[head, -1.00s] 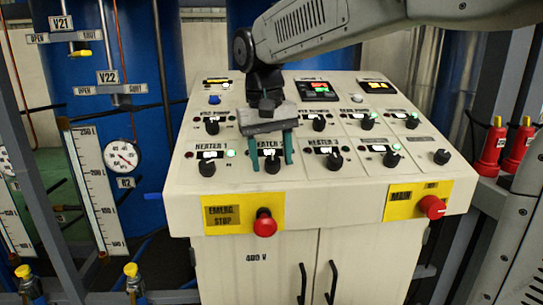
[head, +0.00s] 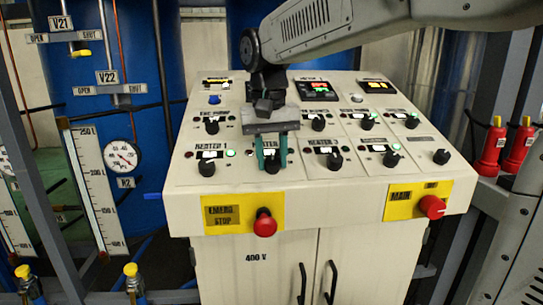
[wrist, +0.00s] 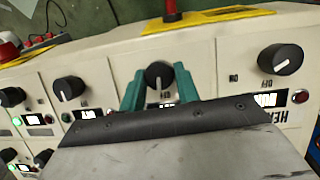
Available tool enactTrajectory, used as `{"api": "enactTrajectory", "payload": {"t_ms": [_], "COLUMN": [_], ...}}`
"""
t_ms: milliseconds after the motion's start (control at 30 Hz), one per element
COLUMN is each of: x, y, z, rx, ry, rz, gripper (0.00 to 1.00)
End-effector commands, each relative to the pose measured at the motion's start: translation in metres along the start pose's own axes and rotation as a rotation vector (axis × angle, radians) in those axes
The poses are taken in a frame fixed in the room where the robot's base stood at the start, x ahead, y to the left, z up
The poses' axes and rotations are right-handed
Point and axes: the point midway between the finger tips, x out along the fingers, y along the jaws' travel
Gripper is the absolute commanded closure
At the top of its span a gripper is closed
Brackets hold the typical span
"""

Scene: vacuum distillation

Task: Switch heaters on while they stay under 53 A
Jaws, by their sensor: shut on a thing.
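My gripper (head: 271,160) is shut on the black knob of the middle-left heater (wrist: 158,75) in the panel's front row, one finger on each side of it. The HEATER 1 knob (head: 206,169) is to its left, with a lit green lamp (head: 231,153). The HEATER 3 knob (head: 334,160) is to its right, and a further front-row knob (head: 391,159) has a lit green lamp. The label and lamps of the gripped heater are mostly hidden by my gripper. The orange display (head: 378,86) and the red-green display (head: 315,88) are too small to read.
A red emergency stop button (head: 265,224) and a red main switch (head: 432,207) stick out of the panel front. More knobs fill the row behind, close to my gripper. Red cylinders (head: 491,150) stand at the right, valves and a gauge (head: 122,157) at the left.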

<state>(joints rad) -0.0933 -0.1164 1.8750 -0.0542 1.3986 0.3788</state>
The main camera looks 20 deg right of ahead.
Motion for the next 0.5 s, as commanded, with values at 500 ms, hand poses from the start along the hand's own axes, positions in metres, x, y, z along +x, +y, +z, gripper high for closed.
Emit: {"api": "enactTrajectory", "payload": {"t_ms": [500], "x": [-0.0004], "y": [0.0037], "z": [0.0004], "rx": [0.44], "ry": [-0.017], "rz": [-0.172], "gripper": [0.91]}}
